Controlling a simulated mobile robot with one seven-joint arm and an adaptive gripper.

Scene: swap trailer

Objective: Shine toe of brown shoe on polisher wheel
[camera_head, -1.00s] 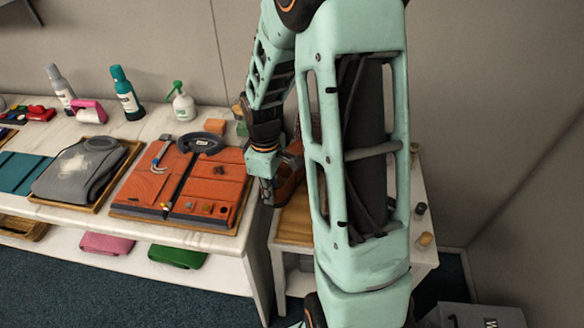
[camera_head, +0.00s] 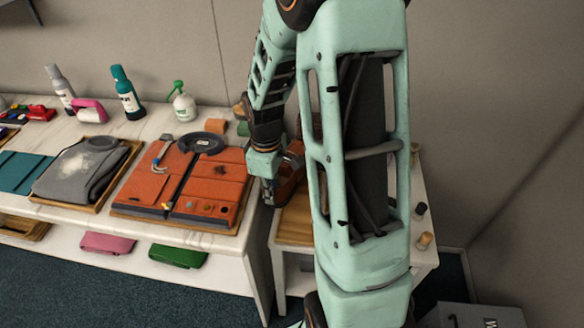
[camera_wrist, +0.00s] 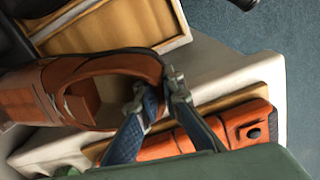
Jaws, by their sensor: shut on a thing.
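The brown shoe (camera_wrist: 92,125) fills the left of the wrist view, its opening facing the camera. My gripper (camera_wrist: 160,92) is shut on the rim of the shoe at its right end, with one finger inside the opening and one outside. In the head view the shoe (camera_head: 285,184) shows beside my gripper (camera_head: 267,190), above the small wooden-topped table and partly behind my arm. The toe points away to the left in the wrist view and is partly cut off. The polisher wheel cannot be made out; a dark shape at the wrist view's upper left is unclear.
The small side table (camera_head: 293,230) stands right of the long white counter (camera_head: 110,222). An orange garment (camera_head: 205,188) lies on a tray at the counter's right end. Small jars (camera_head: 424,240) stand on the side table's right edge. My arm hides much of this table.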

